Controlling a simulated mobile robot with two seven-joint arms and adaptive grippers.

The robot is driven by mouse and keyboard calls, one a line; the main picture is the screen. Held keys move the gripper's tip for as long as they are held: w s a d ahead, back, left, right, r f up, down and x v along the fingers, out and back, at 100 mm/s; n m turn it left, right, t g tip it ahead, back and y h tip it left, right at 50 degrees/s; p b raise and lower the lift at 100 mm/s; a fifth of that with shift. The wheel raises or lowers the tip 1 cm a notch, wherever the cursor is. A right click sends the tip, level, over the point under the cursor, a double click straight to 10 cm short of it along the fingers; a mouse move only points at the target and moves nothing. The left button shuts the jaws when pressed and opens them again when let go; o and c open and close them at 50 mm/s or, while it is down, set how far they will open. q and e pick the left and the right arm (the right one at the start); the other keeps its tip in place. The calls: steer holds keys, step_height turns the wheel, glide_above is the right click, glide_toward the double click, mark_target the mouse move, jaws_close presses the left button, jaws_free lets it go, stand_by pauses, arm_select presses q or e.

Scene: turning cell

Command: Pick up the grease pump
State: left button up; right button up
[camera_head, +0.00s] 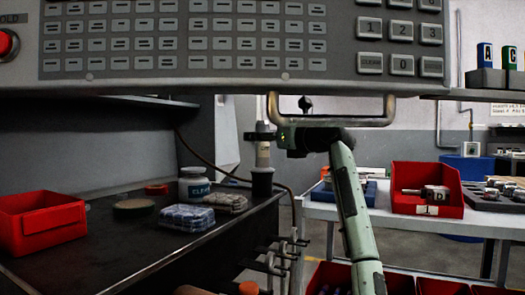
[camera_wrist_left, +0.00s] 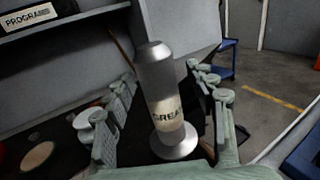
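The grease pump is a silver cylinder with a pale label and a wide round flange. In the head view the grease pump (camera_head: 263,153) stands upright at the table's right end, above a dark cylindrical holder (camera_head: 262,182). In the left wrist view the grease pump (camera_wrist_left: 160,85) is between the fingers of my left gripper (camera_wrist_left: 168,95), with gaps visible on both sides. In the head view my left gripper (camera_head: 265,136) is at the pump's upper part, its arm rising from below; its fingers are partly hidden there. My right gripper is not in view.
A control panel (camera_head: 240,45) with a metal handle (camera_head: 335,121) hangs close above. A red bin (camera_head: 427,190) sits on the right-hand table.

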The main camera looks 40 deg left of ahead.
arm_select(q)
jaws_close()
steer(key=shift+r, duration=0.1)
